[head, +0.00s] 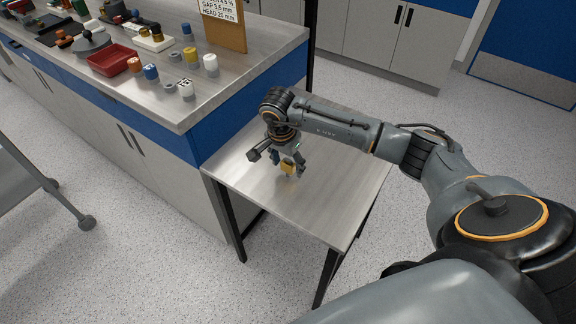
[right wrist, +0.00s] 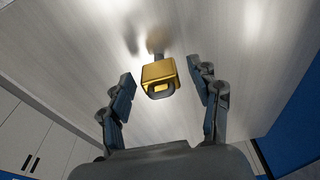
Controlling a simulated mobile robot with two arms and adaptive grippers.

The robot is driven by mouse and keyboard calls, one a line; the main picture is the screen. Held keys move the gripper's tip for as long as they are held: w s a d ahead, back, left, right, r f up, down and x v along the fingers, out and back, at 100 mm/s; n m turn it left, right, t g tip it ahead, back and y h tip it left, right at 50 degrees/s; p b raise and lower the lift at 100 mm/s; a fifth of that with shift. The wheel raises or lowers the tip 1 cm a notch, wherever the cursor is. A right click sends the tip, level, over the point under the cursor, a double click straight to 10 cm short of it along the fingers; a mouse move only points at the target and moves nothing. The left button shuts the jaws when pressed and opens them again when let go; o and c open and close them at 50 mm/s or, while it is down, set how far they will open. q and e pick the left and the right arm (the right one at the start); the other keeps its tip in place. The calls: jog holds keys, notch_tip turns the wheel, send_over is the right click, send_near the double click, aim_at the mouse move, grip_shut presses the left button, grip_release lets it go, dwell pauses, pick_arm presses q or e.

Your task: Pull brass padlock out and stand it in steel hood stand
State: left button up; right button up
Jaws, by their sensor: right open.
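The brass padlock (head: 287,168) is at the small steel-topped side table (head: 330,205), just below my right gripper (head: 290,171). In the right wrist view the gold padlock body (right wrist: 158,73) shows between the two fingers of my right gripper (right wrist: 162,69), with a dark grey part at its near edge. The fingers are spread, with a visible gap on each side of the padlock. I cannot tell whether the padlock touches the tabletop. I cannot pick out the steel hood stand for sure. My left gripper is not in view.
A long steel bench (head: 270,50) adjoins the side table and stands higher. It carries a red tray (head: 113,60), several small coloured cylinders and an upright sign board (head: 224,25). The side table's front and right are clear. Grey cabinets (head: 385,40) stand behind.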

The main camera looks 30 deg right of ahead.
notch_tip(320, 180, up, 16)
jog(key=a+p, duration=0.1)
jog(key=p, duration=0.2)
jog(key=shift+s+a+r, duration=0.15)
jog(key=shift+s+a, duration=0.1)
jog(key=shift+s, duration=0.05)
dwell(0.6)
